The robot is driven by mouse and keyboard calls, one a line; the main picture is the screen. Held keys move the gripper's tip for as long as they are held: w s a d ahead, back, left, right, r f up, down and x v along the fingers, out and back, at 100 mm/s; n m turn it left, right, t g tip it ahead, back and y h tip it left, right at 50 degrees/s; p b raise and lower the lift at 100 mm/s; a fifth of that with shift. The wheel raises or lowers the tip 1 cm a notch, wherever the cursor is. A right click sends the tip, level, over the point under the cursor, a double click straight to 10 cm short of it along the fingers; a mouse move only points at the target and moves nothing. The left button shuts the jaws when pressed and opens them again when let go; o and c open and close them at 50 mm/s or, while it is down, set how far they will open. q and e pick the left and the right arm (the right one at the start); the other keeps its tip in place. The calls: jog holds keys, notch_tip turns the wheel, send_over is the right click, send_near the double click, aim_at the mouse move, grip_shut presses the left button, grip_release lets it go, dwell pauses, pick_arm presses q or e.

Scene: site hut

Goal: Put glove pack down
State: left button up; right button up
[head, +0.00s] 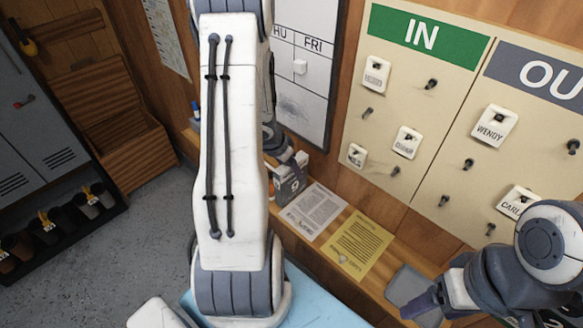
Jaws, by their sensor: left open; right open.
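A small grey and white pack (291,186) with a round pale mark stands on the wooden ledge below the whiteboard; it looks like the glove pack, though its label is too small to read. My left gripper (287,163) is at the top of this pack, open, with its fingers partly hidden by my forearm and too small to tell whether they touch it. My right gripper (428,303) is open and empty at the lower right, low by the ledge's front side.
A white sheet (314,212) and a yellow sheet (355,245) lie on the ledge (292,240), right of the pack. A flat grey piece (405,286) lies further right. The IN/OUT tag board (420,110) and whiteboard (302,95) hang behind. My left arm hides the ledge's left part.

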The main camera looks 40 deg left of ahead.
pick_arm(q)
jog(key=p+v, duration=0.1)
jog(key=v, duration=0.1)
jog(key=p+v, duration=0.1)
jog(key=v, duration=0.2)
jog(key=p+v, duration=0.1)
jog(key=v, duration=0.2)
jog(key=shift+s+a+p, duration=0.1)
jog(key=shift+a+p, duration=0.15)
jog(key=shift+p, duration=0.15)
